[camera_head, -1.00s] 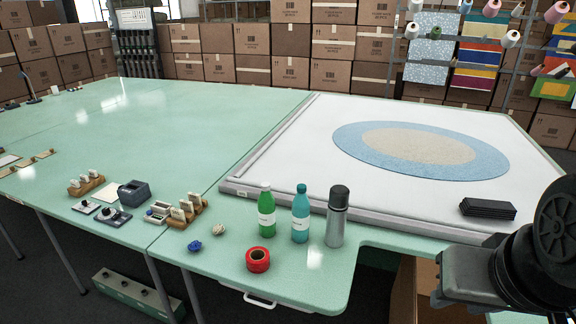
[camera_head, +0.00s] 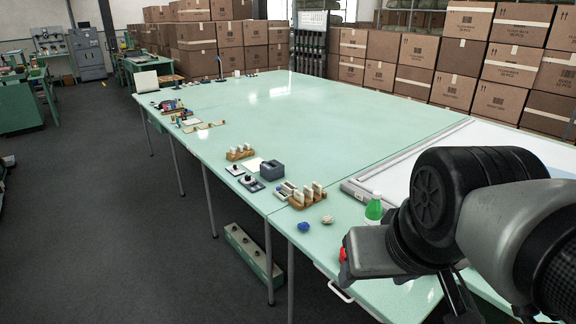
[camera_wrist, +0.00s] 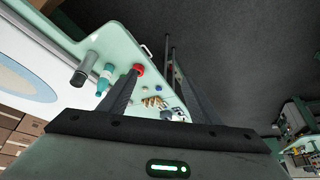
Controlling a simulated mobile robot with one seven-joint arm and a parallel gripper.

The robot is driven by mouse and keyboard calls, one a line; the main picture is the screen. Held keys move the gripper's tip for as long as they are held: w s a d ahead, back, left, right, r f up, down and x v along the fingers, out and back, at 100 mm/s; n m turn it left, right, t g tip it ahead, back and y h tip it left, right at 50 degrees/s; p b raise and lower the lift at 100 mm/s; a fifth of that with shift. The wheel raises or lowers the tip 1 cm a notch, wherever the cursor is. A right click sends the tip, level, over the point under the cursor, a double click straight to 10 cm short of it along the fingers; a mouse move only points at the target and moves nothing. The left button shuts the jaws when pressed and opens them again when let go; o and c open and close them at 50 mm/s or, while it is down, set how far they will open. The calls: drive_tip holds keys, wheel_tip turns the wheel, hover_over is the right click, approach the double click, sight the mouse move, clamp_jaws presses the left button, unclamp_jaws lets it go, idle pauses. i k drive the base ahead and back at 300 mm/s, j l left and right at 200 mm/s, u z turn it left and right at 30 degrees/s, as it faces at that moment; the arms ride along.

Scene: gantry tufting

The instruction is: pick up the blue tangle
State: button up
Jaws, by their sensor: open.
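The blue tangle (camera_head: 304,227) is a small dark-blue clump lying on the pale green table (camera_head: 290,110), close to its near edge. In the wrist view it shows as a small blue spot (camera_wrist: 158,87) between the two fingers, at a distance. A beige tangle (camera_head: 327,219) lies just right of it in the head view. My gripper (camera_wrist: 154,56) is open and empty, its two long dark fingers apart. In the head view my arm fills the lower right, and the gripper's fingers show only partly at the bottom edge.
A red roll (camera_wrist: 138,70), teal bottle (camera_wrist: 104,80) and grey flask (camera_wrist: 86,68) stand beside the tangles. A green bottle (camera_head: 374,207) is partly hidden by my arm. A wooden card holder (camera_head: 307,196) stands behind the blue tangle.

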sight(302, 226)
drive_tip(key=i+j+z, duration=0.1)
drive_tip(key=z, duration=0.35)
drive_tip(key=i+j+z, duration=0.1)
drive_tip(key=z, duration=0.4)
drive_tip(key=i+j+z, duration=0.2)
drive_tip(key=j, duration=0.15)
drive_tip(key=j+z, duration=0.45)
drive_tip(key=j, duration=0.2)
drive_tip(key=i+j, duration=0.1)
drive_tip(key=j, duration=0.65)
drive_tip(key=i+j+z, duration=0.15)
drive_tip(key=j, duration=0.55)
drive_tip(key=i+j, duration=0.1)
drive_tip(key=j, duration=0.65)
